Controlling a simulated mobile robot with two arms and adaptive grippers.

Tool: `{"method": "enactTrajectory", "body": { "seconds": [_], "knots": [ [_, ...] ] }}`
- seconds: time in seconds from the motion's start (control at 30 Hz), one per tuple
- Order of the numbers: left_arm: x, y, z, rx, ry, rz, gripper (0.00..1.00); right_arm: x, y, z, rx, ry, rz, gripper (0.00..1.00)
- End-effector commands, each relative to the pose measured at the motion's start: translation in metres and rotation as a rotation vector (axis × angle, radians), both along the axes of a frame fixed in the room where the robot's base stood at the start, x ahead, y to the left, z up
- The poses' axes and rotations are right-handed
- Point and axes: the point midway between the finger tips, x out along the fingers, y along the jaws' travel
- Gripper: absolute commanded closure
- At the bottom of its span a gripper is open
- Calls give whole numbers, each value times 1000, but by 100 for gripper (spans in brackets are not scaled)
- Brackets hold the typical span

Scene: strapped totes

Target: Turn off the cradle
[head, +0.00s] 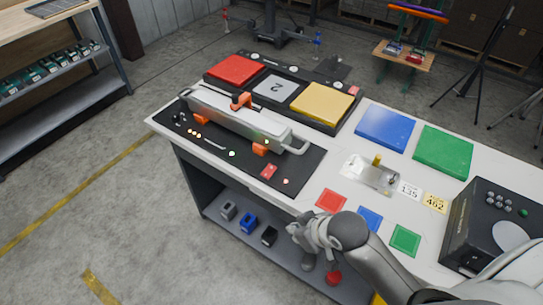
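The cradle appears to be the black panel (188,124) at the left of the white bench top, with orange supports (261,149) under a long silver unit (236,118). Small lit dots, several small knobs and a red piece (269,171) show on the panel's front part. A switch cannot be made out clearly. My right gripper (300,232) is at the bench's front edge, below and right of the panel, apart from it. Its fingers are too small and turned to tell open from shut. My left gripper is not in view.
Red, grey and yellow pads lie on a black tray (345,122) behind. Blue (386,128) and green (443,151) plates, a metal plate with a yellow knob (370,175) and a black box (490,225) stand right. A lower shelf (232,232) holds small items.

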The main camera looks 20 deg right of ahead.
Motion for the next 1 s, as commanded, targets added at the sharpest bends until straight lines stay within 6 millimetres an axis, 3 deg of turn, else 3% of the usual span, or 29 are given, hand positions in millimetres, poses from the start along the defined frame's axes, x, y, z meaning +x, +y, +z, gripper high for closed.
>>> {"method": "enactTrajectory", "body": {
  "seconds": [0.03,0.1,0.37,0.6,0.77,1.0],
  "knots": [
    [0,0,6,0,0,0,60,13,3,30,1,-50,51,100],
    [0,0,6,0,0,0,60,27,8,47,8,-88,106,100],
    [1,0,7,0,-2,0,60,87,5,94,22,-201,250,100],
    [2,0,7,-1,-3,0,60,136,-23,139,29,-268,290,100],
    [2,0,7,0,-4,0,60,147,-32,152,35,-284,287,100],
    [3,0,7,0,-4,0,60,148,-33,153,39,-285,288,100]
  ]
}}
